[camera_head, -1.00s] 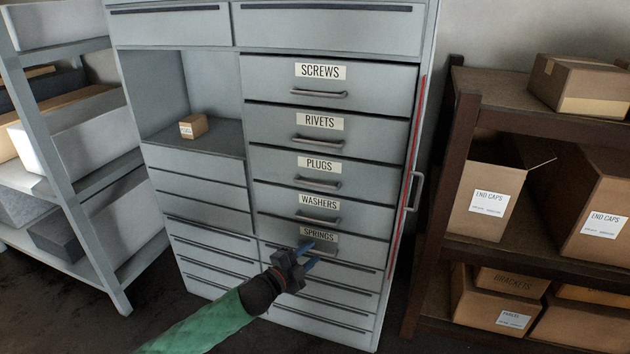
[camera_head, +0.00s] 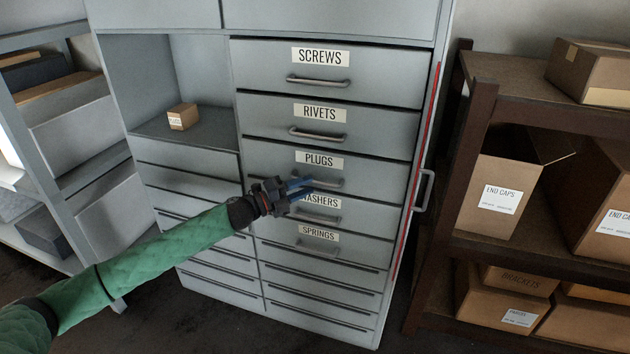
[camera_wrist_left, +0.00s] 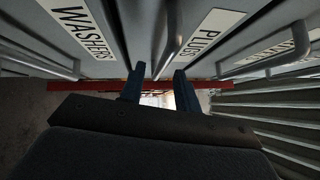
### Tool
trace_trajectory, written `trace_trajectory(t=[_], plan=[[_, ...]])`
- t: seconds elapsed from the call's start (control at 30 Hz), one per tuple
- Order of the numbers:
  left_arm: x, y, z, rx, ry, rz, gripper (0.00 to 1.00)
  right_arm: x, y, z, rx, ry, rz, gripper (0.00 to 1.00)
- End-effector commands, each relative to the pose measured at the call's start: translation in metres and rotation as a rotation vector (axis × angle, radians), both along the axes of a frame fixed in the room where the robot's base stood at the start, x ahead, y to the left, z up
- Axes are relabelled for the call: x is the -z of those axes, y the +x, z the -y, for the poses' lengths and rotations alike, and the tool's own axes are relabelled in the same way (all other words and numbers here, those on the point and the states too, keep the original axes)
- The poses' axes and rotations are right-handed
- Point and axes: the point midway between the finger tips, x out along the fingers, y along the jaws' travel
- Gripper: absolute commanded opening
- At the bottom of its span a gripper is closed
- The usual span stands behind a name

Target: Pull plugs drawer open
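The grey plugs drawer (camera_head: 375,177) sits in the middle of the cabinet's right column, flush with its neighbours. Its label also shows in the left wrist view (camera_wrist_left: 207,38). Its bar handle (camera_head: 330,184) is partly covered by my gripper in the head view. In the left wrist view the handle (camera_wrist_left: 172,48) lies ahead, roughly in line with the gap between the fingers. My left gripper (camera_head: 309,186) is open, with blue fingertips at the handle's left end. My right gripper is out of view.
The screws (camera_head: 390,78) and rivets (camera_head: 385,128) drawers are above, and washers (camera_head: 375,215) and springs (camera_head: 365,248) drawers below, all with bar handles. A small box (camera_head: 182,117) stands in the open niche. A brown shelf with cartons (camera_head: 500,190) is at right.

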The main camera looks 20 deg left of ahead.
Motion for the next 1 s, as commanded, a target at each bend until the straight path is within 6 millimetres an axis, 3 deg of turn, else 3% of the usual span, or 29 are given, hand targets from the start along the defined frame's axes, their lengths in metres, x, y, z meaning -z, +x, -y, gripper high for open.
trace_trajectory(t=[0.1,0.3,0.67,0.7,0.87,1.0], plan=[[-0.005,0.010,0.012,0.001,-0.001,0.002,0.33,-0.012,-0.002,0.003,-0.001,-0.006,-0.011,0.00],[-0.006,0.021,0.024,0.001,-0.001,0.001,0.33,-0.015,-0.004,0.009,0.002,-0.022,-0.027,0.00],[-0.005,0.024,0.027,0.000,0.000,0.000,0.33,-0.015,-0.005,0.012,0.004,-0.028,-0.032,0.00],[-0.005,0.025,0.027,0.000,0.000,0.000,0.31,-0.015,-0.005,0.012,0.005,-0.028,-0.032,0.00],[-0.005,0.024,0.027,0.000,0.000,0.000,0.00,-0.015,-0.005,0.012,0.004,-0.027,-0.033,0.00],[-0.005,0.024,0.027,0.000,0.000,0.000,0.00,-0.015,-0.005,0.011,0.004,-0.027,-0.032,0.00]])
